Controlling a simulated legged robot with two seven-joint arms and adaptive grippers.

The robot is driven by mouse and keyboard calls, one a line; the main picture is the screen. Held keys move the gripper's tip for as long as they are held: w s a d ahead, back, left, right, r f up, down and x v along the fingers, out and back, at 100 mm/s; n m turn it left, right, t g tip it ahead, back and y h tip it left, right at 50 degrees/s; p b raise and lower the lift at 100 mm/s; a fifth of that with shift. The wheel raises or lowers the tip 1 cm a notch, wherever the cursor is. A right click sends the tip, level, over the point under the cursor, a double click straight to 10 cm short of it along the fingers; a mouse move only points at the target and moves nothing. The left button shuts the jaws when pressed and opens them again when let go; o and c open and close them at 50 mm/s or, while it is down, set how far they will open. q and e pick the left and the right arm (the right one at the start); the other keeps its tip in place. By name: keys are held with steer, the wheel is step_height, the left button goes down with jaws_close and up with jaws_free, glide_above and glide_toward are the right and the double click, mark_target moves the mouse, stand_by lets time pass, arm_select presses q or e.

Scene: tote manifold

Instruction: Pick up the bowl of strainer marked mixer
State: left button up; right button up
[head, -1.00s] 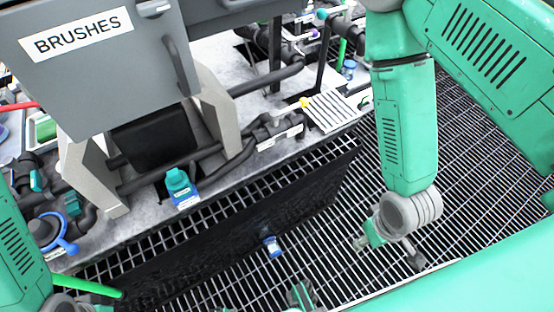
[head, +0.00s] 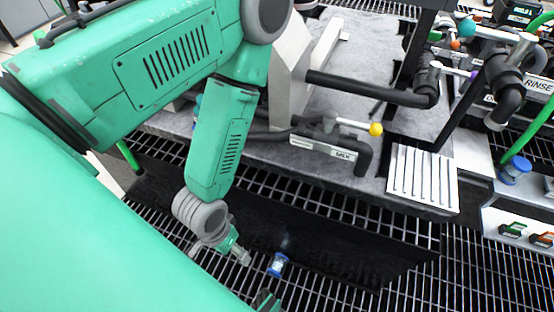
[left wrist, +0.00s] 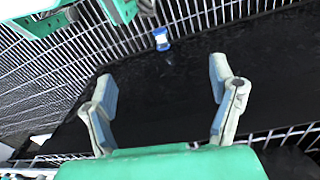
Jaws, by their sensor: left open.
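A small blue-and-white cylinder (head: 277,265) lies low beside the black panel, near the floor grating; I cannot read any mark on it or tell whether it is the strainer's bowl. It also shows in the left wrist view (left wrist: 161,38), beyond my fingers. My left gripper (head: 238,254) hangs just left of the cylinder in the head picture. In the left wrist view my left gripper (left wrist: 163,92) has its fingers spread apart with nothing between them. A black pipe fitting with a white label (head: 322,148) is on the bench; its word is too small to read surely. My right gripper is not discernible.
A grey bench (head: 340,70) carries black pipes, a yellow-knobbed valve (head: 376,129) and a white ribbed tray (head: 422,178). Piping labelled RINSE (head: 535,84) and a blue-based fitting (head: 514,170) are at the right. The black panel (head: 340,240) runs below the bench; open grating (head: 480,275) is in front.

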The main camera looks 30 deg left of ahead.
arm_select(q)
steer(key=w+d+f+n+h+b, duration=0.2)
steer(key=w+d+f+n+b, duration=0.2)
steer(key=d+f+n, duration=0.75)
steer(key=n+t+y, duration=0.3)
steer(key=n+t, duration=0.1)
steer(key=n, duration=2)
glide_toward(277, 264)
steer(key=shift+n, duration=0.45)
steer(key=b+x, duration=0.4)
steer(key=x, duration=0.1)
steer(key=shift+a, duration=0.35)
steer(key=shift+w+f+b, duration=0.2)
steer(key=shift+f+b, duration=0.15)
steer(key=shift+b, duration=0.1)
steer(key=b+x, duration=0.1)
steer(key=x, duration=0.1)
steer(key=d+b+x, duration=0.1)
steer(key=b+x, duration=0.1)
steer(key=shift+w+a+f+b, duration=0.1)
steer(key=shift+w+f+b, duration=0.05)
steer(key=shift+f+b, duration=0.3)
arm_select(e)
step_height(277, 264, down, 14)
steer(key=shift+d+f, duration=0.25)
steer(key=shift+d, duration=0.05)
